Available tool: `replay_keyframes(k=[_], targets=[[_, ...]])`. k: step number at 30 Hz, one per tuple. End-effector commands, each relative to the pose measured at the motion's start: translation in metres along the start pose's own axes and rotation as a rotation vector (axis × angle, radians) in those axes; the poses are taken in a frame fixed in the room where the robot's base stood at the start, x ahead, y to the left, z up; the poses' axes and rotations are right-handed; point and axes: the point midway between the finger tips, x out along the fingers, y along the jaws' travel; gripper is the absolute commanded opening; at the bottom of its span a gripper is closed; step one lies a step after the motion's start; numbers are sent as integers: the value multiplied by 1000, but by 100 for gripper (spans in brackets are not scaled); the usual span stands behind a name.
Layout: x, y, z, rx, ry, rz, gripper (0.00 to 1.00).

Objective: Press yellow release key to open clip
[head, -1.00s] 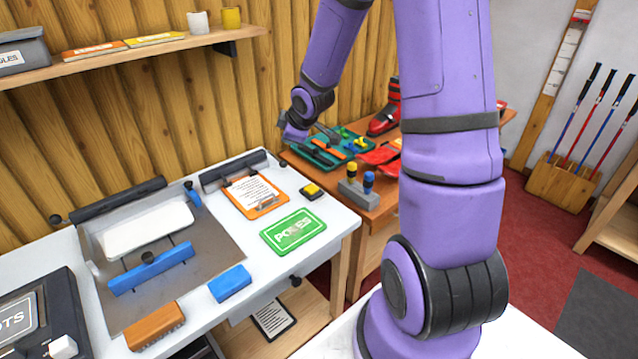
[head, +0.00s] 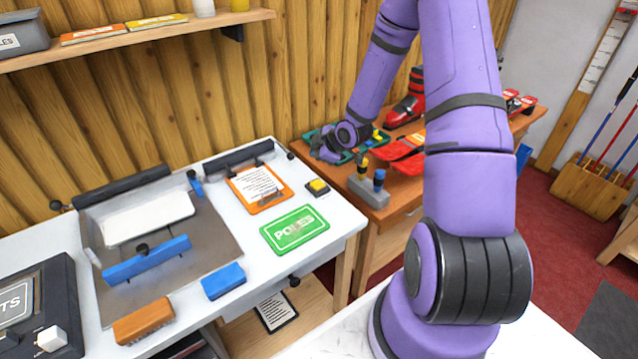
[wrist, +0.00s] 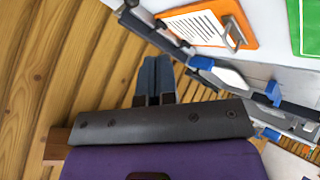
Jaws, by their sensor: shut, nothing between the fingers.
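The yellow key (head: 317,186) sits on a small black base at the right of the white bench. Left of it lies an orange clipboard (head: 250,206) with a white printed sheet; its metal clip (wrist: 233,33) shows in the wrist view. A black clamp bar (head: 238,160) lies behind the clipboard and shows in the wrist view (wrist: 155,35). I cannot tell whether a clip is open. My gripper (wrist: 154,64) has its fingers shut and empty. In the head view it is beyond the key, near the bench's back right corner, touching nothing I can see. The key is out of the wrist view.
A green card (head: 295,230) lies in front of the key. A grey block with yellow and blue knobs (head: 369,190) stands on the wooden table to the right. A blue block (head: 223,281) and an orange brush (head: 143,321) lie at the bench's front.

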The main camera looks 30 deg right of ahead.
Motion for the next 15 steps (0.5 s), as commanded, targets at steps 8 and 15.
replay_keyframes(k=[8, 15], targets=[[3, -3, 2, 2, -1, -1, 0], [21, -16, 15, 2, -1, -3, 0]])
